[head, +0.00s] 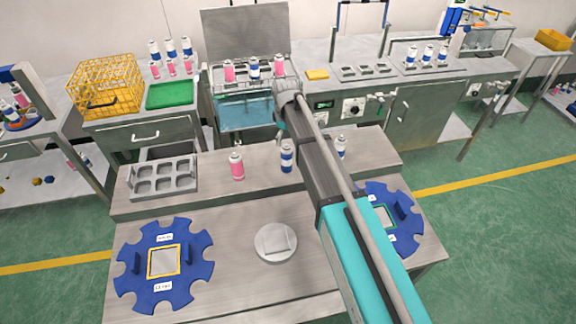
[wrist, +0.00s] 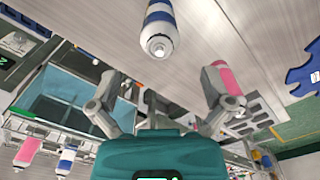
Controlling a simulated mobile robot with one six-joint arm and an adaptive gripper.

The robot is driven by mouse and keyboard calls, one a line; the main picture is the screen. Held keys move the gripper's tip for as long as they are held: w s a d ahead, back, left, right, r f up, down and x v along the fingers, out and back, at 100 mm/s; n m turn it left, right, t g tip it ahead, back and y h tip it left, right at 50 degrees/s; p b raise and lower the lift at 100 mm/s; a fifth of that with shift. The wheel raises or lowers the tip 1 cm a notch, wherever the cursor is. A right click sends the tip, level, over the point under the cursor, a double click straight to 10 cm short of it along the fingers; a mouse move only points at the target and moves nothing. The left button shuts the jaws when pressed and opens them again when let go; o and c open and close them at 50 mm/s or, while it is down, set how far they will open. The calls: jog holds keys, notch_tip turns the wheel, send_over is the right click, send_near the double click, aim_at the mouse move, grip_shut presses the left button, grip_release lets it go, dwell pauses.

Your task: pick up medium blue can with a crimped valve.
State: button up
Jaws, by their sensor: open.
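A white can with blue bands (head: 287,157) stands upright on the raised shelf of the near bench. A blue-banded can also shows in the wrist view (wrist: 158,14), at the top centre with its metal valve end toward the camera; it seems to be the same can. My gripper (wrist: 163,72) has its two grey fingers spread apart, with nothing held between them. The can is beyond the fingertips and apart from them. In the head view my arm's end hangs above the back of the shelf, and the fingers cannot be made out clearly. Whether the valve is crimped is too small to tell.
A pink can (head: 237,167) and another blue-banded can (head: 341,148) stand on either side. A grey compartment tray (head: 180,168) is at the left. Behind is a water bath (head: 245,114) with cans above it. Blue notched discs (head: 140,292) lie in front.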

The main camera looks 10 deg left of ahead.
aim_at(286, 152)
jog(key=shift+f+b, duration=1.2)
jog(key=shift+f, duration=0.35)
jog(key=shift+w+f+b, duration=0.1)
jog(key=shift+f+b, duration=2.5)
jog(key=c, duration=1.2)
jog(key=shift+r, duration=0.15)
